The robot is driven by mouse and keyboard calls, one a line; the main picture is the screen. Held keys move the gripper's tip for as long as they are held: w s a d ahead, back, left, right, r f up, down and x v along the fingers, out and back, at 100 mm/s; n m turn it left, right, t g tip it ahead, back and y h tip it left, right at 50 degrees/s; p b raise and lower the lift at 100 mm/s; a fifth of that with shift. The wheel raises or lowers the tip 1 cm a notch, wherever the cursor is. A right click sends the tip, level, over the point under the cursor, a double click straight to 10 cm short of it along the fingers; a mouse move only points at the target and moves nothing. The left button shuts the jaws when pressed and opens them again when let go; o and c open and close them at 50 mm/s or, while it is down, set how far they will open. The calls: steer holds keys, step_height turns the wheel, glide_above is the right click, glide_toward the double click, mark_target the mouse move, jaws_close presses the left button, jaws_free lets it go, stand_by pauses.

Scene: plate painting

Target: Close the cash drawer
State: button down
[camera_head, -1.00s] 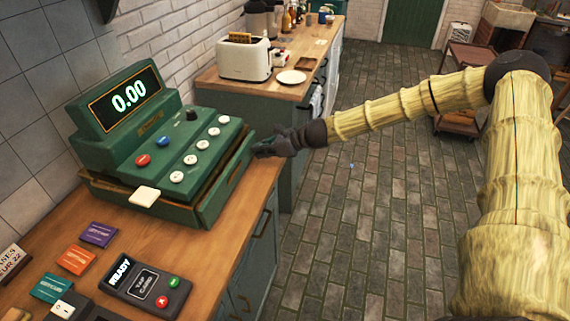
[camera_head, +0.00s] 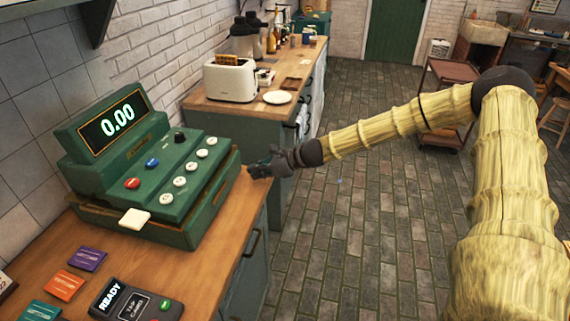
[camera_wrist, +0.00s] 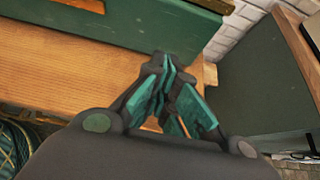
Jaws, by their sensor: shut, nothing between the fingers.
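The green cash register (camera_head: 155,185) stands on the wooden counter, its display reading 0.00. Its cash drawer (camera_head: 213,200) shows as a green front along the register's right side, with a narrow dark gap between it and the body above. How far out it stands is hard to tell. My gripper (camera_head: 252,170) is shut and empty, just right of the drawer front's far end in the head view. In the wrist view, my gripper (camera_wrist: 163,68) points at a green front (camera_wrist: 150,22), with the fingertips close to its lower edge. Whether they touch is unclear.
A card reader (camera_head: 135,303) and coloured cards (camera_head: 65,285) lie on the wooden counter (camera_head: 220,245). A second counter behind holds a toaster (camera_head: 230,78) and a plate (camera_head: 277,97). The brick floor (camera_head: 350,230) to the right is open.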

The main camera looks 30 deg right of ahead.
steer(key=shift+d+v, duration=0.2)
steer(key=shift+v, duration=1.65)
steer(key=shift+b+v, duration=0.35)
steer(key=shift+v, duration=2.45)
steer(key=shift+f, duration=0.1)
steer(key=s+a+f+n+g+h, duration=0.3)
steer(key=s+a+f+n, duration=0.25)
steer(key=s+f, duration=0.55)
steer(key=s+a+f+n+g+h, duration=0.35)
steer(key=s+f+n, duration=0.35)
steer(key=f, duration=0.5)
steer(key=s+a+f+n, duration=0.1)
steer(key=s+n, duration=0.3)
steer(key=s, duration=0.4)
steer(key=s+a+f+n+g+h, duration=0.1)
steer(key=s+f+n, duration=0.3)
steer(key=s, duration=0.5)
steer(key=s+a+f+n+h, duration=0.1)
steer(key=s+a+f+n, duration=0.1)
steer(key=s+n, duration=0.3)
steer(key=s+f, duration=0.1)
steer(key=s, duration=0.3)
steer(key=shift+f, duration=0.25)
steer(key=shift+n+g+h, duration=0.25)
